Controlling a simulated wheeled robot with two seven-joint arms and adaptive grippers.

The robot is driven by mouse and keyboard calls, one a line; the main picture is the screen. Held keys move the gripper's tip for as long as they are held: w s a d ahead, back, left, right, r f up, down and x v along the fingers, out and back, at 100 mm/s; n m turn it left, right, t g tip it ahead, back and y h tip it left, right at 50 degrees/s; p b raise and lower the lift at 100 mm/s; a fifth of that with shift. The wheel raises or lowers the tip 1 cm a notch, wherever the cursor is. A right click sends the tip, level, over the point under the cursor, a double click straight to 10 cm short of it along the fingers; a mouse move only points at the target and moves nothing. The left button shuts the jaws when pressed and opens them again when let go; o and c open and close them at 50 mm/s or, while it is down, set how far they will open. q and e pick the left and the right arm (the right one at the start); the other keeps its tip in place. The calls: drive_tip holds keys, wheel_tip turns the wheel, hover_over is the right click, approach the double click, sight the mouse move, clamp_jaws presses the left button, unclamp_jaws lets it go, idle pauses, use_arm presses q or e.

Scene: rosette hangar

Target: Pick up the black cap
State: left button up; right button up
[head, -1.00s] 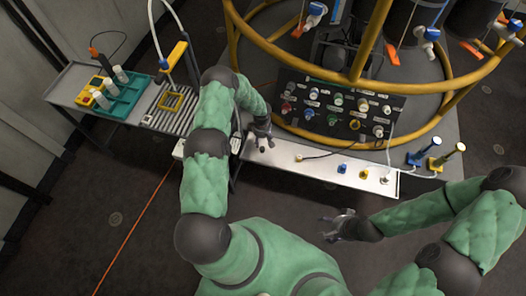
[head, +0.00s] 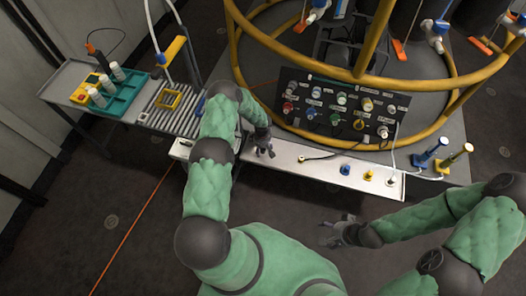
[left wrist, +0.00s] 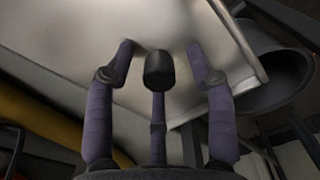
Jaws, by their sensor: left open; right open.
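I cannot make out the black cap for certain. On the white shelf (head: 275,153) in the head view lies a small dark piece (head: 304,158) with a short black cord, too small to identify. My left gripper (head: 265,151) is open and empty, over the shelf's left part, left of that piece. In the left wrist view its spread fingers (left wrist: 158,75) have nothing between them, with a pale flat surface behind. My right gripper (head: 328,232) is open and empty, low in front of the shelf, apart from everything.
A blue cap (head: 345,169) and a yellow cap (head: 368,175) sit on the shelf's right part. Behind stands a black connector panel (head: 330,108) inside yellow rails (head: 366,76). A side table at left holds a teal tray (head: 125,101). Dark floor in front is clear.

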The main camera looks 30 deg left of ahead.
use_arm(q)
drive_tip(key=c, duration=1)
wheel_tip(320, 180, up, 10)
drive_tip(key=p, duration=0.4)
drive_tip(key=shift+p, duration=0.4)
drive_tip(key=shift+d, duration=0.1)
